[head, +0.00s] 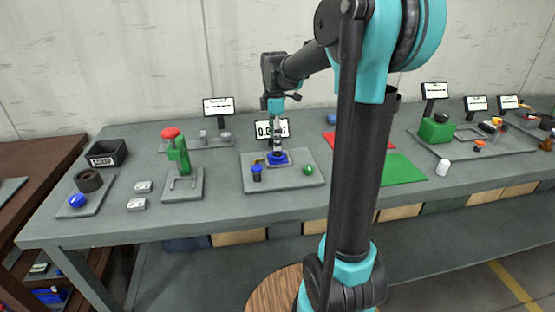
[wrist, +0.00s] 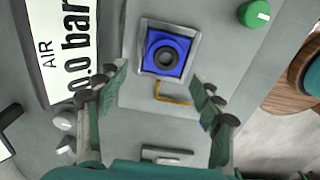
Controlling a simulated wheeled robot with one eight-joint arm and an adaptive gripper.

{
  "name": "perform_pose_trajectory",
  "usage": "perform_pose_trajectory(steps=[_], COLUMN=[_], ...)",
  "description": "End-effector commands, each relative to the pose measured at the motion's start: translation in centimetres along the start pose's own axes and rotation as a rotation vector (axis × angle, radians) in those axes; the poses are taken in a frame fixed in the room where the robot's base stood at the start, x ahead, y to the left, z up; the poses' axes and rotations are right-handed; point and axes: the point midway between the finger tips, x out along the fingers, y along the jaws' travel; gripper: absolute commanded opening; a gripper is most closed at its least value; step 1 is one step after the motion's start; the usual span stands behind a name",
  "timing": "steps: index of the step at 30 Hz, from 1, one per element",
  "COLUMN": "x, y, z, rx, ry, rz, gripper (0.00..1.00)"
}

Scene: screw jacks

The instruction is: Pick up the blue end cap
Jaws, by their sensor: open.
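A blue square part with a dark round ring (wrist: 164,54) sits in a silver square frame on the grey plate; I take it for the blue end cap. In the head view this blue part (head: 278,159) is on the plate below my gripper (head: 278,148). In the wrist view my gripper (wrist: 162,84) is open and empty, its fingers pointing toward the blue part, which lies just beyond the tips. A second blue piece with a dark body (head: 257,172) stands on the plate's left; in the wrist view it is mostly hidden behind the right finger.
A green knob (head: 308,170) is right on the plate (head: 285,185). The air display (wrist: 66,38) stands close behind. A brass-coloured hook (wrist: 172,98) lies beside the silver frame. A green press (head: 179,155) is to the left, with a black scrap bin (head: 107,153) beyond.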

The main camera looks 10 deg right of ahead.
Motion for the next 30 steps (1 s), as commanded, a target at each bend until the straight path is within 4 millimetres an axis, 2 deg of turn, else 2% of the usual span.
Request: perform_pose_trajectory(steps=[11,20,30], x=[4.5,5.0,5.0], y=[-0.7,-0.7,-0.7], z=[0.8,0.8,0.8], rx=[0.0,0.0,0.0], ry=[0.0,0.0,0.0], rz=[0.0,0.0,0.0], gripper=[0.67,0.67,0.26])
